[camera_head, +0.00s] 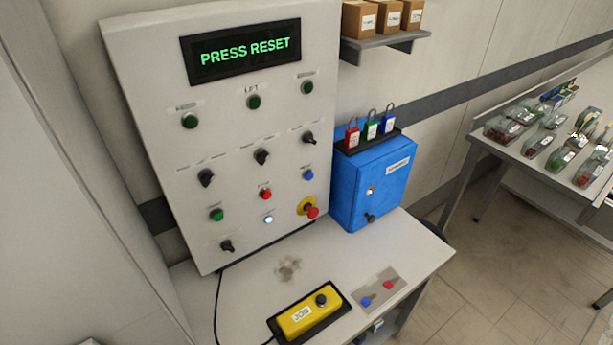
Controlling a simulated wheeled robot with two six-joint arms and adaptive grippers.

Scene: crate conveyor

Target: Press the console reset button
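The console (225,130) is a pale grey upright panel on a table. Its display (245,50) reads "PRESS RESET" in green letters. Among its buttons are a glowing white button (268,220), a blue button (308,174), a red button (265,194) and a green button (216,215). The labels over these buttons are too small to read, so I cannot tell by label which is reset. A red mushroom button on a yellow ring (309,209) sits at the lower right. Neither of my grippers is in view.
A blue box (372,185) with several padlocks above it stands right of the console. A yellow JOG pendant (311,312) with a cable and a small plate (380,288) lie on the table (410,250). Another table (500,150) holds several packs. Cartons (360,20) sit on a shelf.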

